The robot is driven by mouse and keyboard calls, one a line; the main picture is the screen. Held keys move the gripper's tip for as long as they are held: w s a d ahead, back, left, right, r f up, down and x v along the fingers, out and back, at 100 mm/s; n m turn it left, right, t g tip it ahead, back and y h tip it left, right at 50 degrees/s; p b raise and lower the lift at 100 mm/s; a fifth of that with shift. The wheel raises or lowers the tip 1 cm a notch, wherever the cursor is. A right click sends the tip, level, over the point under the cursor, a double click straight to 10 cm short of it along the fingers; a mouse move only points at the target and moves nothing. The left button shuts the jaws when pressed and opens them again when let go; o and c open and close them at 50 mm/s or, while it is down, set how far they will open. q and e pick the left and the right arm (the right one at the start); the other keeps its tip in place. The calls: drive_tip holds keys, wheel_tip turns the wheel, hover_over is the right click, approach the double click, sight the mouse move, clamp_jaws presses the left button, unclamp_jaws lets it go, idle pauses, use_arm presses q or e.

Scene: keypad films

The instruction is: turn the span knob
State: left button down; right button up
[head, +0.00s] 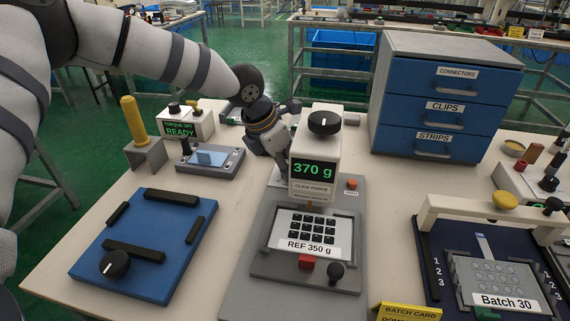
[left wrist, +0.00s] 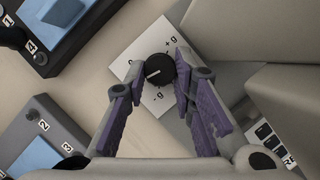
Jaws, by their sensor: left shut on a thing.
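The span knob (left wrist: 160,69) is black with a white pointer line. It sits on a white plate (left wrist: 143,48) marked +g and -g, in the left wrist view. My left gripper (left wrist: 161,74) has its fingertips on either side of the knob and is shut on it. In the head view my left gripper (head: 270,132) reaches down behind and left of the click force gauge (head: 316,158), which reads 370 g. The gauge hides the span knob there. My right gripper is out of view.
A grey keypad fixture (head: 262,262) labelled REF 350 g lies before the gauge. A blue board (head: 150,235) with black bars is at left, a yellow-handled post (head: 134,120) behind it. A blue drawer cabinet (head: 440,95) stands back right, a Batch 30 tray (head: 462,278) front right.

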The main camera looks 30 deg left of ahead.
use_arm(q)
drive_tip(key=c, duration=1.3)
unclamp_jaws()
drive_tip(key=shift+c, duration=0.2)
drive_tip(key=v, duration=1.2)
